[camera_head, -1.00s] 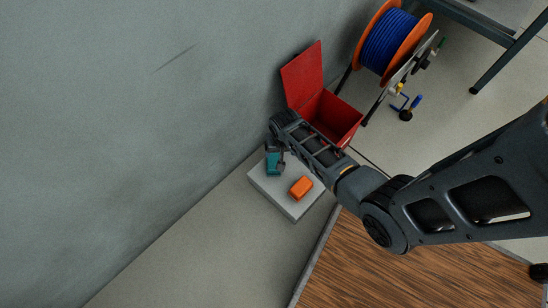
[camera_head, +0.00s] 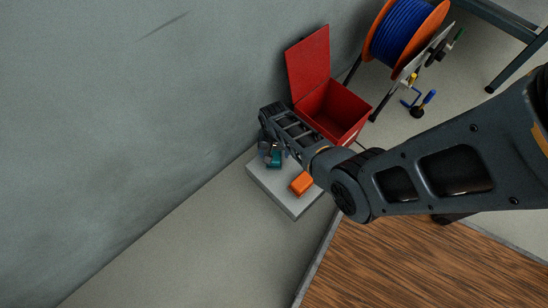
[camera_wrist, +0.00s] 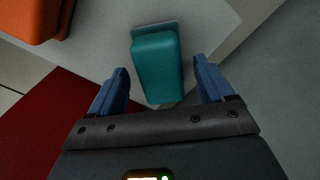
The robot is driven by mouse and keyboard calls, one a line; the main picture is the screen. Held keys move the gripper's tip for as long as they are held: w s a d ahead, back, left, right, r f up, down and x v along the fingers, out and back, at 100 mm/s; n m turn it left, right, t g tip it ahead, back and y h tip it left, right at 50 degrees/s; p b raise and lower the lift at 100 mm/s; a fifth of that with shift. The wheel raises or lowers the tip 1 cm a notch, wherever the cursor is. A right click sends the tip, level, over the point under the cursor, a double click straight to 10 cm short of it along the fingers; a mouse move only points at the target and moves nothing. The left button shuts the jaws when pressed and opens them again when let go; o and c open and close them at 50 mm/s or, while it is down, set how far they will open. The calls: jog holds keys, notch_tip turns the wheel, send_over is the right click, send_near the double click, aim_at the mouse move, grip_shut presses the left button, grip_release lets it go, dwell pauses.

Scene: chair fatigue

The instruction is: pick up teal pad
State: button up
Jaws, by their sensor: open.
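The teal pad (camera_wrist: 158,66) lies on a light grey block (camera_wrist: 213,20) in the wrist view. It is a rounded block with a pale grey strip at its far end. My gripper (camera_wrist: 162,82) is open, with one blue finger on each side of the pad's near part and gaps showing on both sides. In the head view the teal pad (camera_head: 274,160) shows at the back of the grey block (camera_head: 292,206), partly hidden by my gripper (camera_head: 272,152). I cannot tell the exact height of the fingers over the block.
An orange block (camera_head: 301,183) lies on the same grey block, beside the pad. An open red box (camera_head: 343,123) with its lid raised stands behind my arm. A wall is at the left. A blue cable reel (camera_head: 403,32) stands further back.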

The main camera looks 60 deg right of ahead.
jog(key=shift+f, duration=0.55)
jog(key=shift+c, duration=0.2)
